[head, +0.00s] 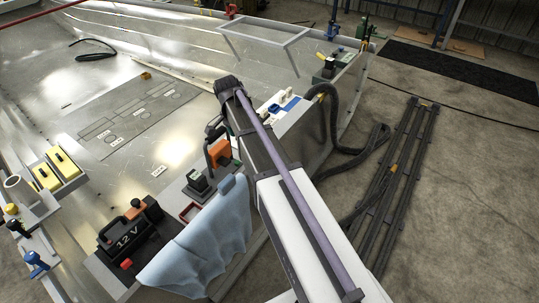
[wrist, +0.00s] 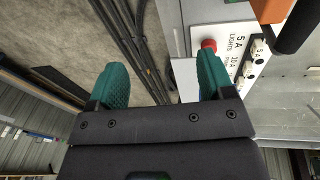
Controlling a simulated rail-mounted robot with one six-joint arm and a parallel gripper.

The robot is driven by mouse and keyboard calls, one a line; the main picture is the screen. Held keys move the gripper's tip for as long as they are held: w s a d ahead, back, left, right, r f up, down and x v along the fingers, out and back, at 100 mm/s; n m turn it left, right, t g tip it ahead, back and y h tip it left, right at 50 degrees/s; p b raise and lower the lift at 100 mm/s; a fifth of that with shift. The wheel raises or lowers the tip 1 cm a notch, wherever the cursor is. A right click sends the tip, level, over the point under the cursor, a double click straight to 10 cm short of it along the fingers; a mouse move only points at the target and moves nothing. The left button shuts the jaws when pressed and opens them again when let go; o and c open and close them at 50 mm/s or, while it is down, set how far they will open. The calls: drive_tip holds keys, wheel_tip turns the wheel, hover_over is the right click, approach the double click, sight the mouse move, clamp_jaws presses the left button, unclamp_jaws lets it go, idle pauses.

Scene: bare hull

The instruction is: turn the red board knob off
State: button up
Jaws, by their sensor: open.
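The red knob (wrist: 209,45) sits on a white switch board (wrist: 232,40) in the upper right of the wrist view. The knob lies outside the gap between the fingers. In the head view I cannot make out the knob, and my arm blocks part of the scene.
An orange item with a black handle (wrist: 296,28) is close to the board. Dark rails (head: 400,170) lie on the floor.

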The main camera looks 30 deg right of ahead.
drive_tip(key=w+d+f+m+g+h+b, duration=0.1)
drive_tip(key=w+d+f+m+b, duration=0.55)
drive_tip(key=w+f, duration=0.2)
drive_tip(key=w+d+f+m+g+h+b, duration=0.1)
drive_tip(key=w+d+f+m+b, duration=0.5)
drive_tip(key=w, duration=0.4)
drive_tip(key=b+x, duration=0.7)
drive_tip(key=a+b+x, duration=0.1)
drive_tip(key=b+x, duration=0.2)
drive_tip(key=x, duration=0.1)
drive_tip(key=shift+w+f, duration=0.1)
drive_tip(key=shift+f, duration=0.05)
